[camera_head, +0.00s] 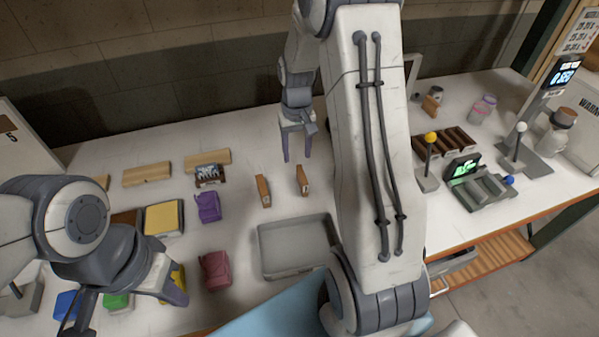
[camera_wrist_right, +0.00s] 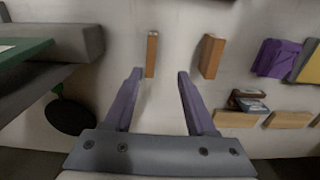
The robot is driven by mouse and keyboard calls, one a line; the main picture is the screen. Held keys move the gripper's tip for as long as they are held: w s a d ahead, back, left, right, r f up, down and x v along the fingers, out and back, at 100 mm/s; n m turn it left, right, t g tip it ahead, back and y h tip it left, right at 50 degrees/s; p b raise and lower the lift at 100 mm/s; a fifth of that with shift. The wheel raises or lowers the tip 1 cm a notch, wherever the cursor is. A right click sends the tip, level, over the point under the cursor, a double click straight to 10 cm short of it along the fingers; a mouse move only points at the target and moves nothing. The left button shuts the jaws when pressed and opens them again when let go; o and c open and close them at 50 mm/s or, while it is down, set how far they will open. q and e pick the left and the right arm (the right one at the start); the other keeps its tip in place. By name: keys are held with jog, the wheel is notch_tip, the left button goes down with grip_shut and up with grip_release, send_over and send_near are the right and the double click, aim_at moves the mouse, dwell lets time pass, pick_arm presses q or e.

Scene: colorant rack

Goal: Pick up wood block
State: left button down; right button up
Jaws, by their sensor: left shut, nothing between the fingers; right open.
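Two small upright wood blocks stand on the white table. One wood block (camera_head: 302,181) is right of the other wood block (camera_head: 263,191) in the head view. In the right wrist view the first block (camera_wrist_right: 151,55) lies beyond the gap between my fingers, nearer the left finger. The second block (camera_wrist_right: 211,57) lies beyond and outside the right finger. My right gripper (camera_head: 297,156) is open and empty, behind both blocks and apart from them. My left gripper (camera_head: 176,290) is shut and empty at the lower left, partly hidden by its own wrist.
A grey tray (camera_head: 262,262) lies in front of the blocks. Purple (camera_head: 208,206) and maroon (camera_head: 214,270) items and flat wooden pieces (camera_head: 147,174) lie to the left. My right arm hides the table's middle. A scale-like device (camera_head: 480,190) stands on the right.

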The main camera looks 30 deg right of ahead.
aim_at(303, 175)
jog(key=f, duration=0.2)
jog(key=d+f+p, duration=0.1)
jog(key=f, duration=0.2)
jog(key=shift+d+f, duration=0.15)
jog(key=shift+f, duration=0.05)
jog(key=shift+s+f+p, duration=0.1)
jog(key=shift+f+p, duration=0.35)
jog(key=shift+f, duration=0.1)
notch_tip(303, 175, down, 3)
jog(key=shift+s+d+f+p, duration=0.1)
jog(key=shift+d+f+p, duration=0.1)
jog(key=shift+p, duration=0.55)
jog(key=shift+f, duration=0.5)
grip_shut()
